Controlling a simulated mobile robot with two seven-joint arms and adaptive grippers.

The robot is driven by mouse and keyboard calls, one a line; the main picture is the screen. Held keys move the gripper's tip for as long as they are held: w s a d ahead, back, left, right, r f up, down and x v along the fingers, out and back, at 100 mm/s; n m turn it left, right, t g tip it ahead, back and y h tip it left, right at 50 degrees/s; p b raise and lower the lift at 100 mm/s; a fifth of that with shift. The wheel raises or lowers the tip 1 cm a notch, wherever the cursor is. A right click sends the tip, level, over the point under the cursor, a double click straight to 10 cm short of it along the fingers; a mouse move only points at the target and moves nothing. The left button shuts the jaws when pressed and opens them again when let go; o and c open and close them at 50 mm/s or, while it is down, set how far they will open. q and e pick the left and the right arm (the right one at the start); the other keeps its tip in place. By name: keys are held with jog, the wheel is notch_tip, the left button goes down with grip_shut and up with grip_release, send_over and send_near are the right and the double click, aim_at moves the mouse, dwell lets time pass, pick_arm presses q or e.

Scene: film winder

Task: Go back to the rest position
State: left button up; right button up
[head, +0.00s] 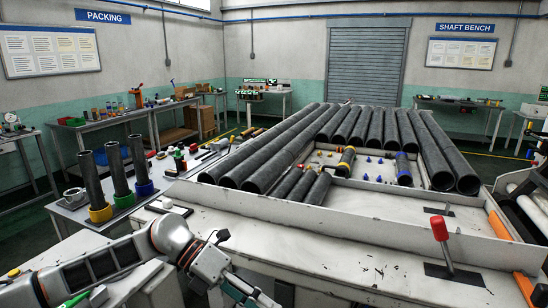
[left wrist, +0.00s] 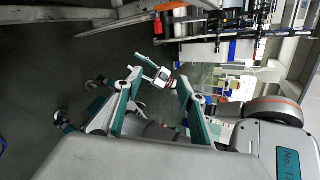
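My left arm (head: 120,262) comes in from the lower left of the head view, and its gripper (head: 250,293) is at the bottom edge, partly cut off, in front of the white bench. In the left wrist view the two green-grey fingers of the left gripper (left wrist: 160,85) stand apart. I see nothing held between them, with dark floor behind. My right gripper does not show in either view.
The white machine bench (head: 300,230) carries long black tubes (head: 290,140) and a red-knobbed lever (head: 440,230). Upright black tubes in yellow, green and blue collars (head: 115,172) stand on the left table. A white ball (head: 167,203) lies near the bench's left edge.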

pick_arm(q)
jog(key=s+d+r+n+t+h, duration=0.2)
jog(key=d+r+n+t+h, duration=0.25)
jog(key=d+n+h, duration=0.4)
jog(key=w+a+f+n+t+y, duration=0.1)
jog(key=a+f+n+t+y, duration=0.65)
jog(key=n, duration=0.45)
jog(key=w+a+f+n+t+y, duration=0.1)
jog(key=a+f+n+t+y, duration=0.3)
jog(key=a+f+n+t, duration=0.55)
jog(key=s+a+f+n+g+y, duration=0.3)
jog(key=s+a+f+n, duration=0.2)
jog(key=s+f, duration=0.3)
jog(key=s+a+f+n+g+y, duration=0.3)
jog(key=s+f, duration=0.4)
jog(key=f, duration=0.4)
jog(key=a+n+g, duration=0.1)
jog(key=a, duration=0.1)
jog(key=shift+s+a+f+n, duration=0.2)
jog(key=shift+s+a+n, duration=0.15)
jog(key=shift+a+n, duration=0.05)
jog(key=c, duration=0.3)
jog(key=shift+a, duration=0.1)
jog(key=shift+c, duration=0.3)
